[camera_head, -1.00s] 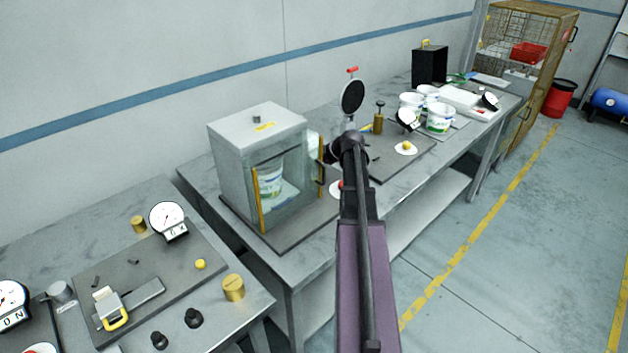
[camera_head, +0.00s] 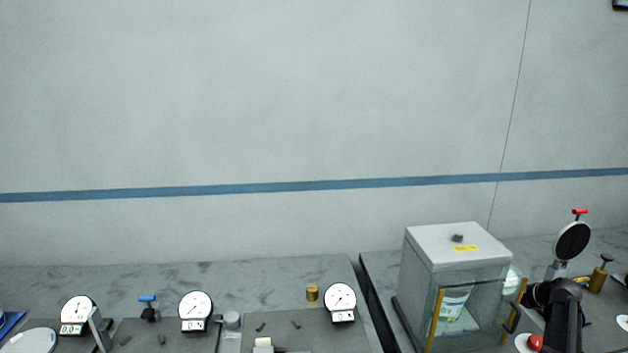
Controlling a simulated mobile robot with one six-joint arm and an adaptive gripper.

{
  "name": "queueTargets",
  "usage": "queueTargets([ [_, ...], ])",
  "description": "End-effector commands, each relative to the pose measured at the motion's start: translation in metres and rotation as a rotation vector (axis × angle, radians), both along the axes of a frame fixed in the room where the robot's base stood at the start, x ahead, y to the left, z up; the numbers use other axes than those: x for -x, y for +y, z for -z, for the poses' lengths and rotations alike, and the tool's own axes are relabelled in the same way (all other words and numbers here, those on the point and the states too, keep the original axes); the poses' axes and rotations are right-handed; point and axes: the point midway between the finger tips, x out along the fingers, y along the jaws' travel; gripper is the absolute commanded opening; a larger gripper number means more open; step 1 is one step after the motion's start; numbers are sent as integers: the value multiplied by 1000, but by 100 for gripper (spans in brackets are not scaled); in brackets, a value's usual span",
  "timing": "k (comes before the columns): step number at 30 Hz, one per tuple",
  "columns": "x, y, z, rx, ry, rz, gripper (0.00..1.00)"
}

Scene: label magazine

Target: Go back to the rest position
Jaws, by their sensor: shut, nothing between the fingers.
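My arm reaches in from the bottom right of the head view. My gripper (camera_head: 537,294) is the dark end of it, shut and empty, in front of the right-hand bench beside the glass-fronted cabinet. Its fingers are small and hard to make out against the dark wrist. It appears apart from the cabinet, though the depth between them is hard to judge.
The grey cabinet (camera_head: 458,249) with a white tub inside stands just left of my arm. Dial gauges (camera_head: 340,297) line the left bench.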

Motion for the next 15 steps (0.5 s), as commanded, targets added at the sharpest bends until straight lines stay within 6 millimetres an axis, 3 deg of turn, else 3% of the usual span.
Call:
queueTargets([
  [1,0,0,-12,0,0,0,0],
  [9,0,0,-52,0,0,0,0],
  [15,0,0,-65,0,0,0,0],
])
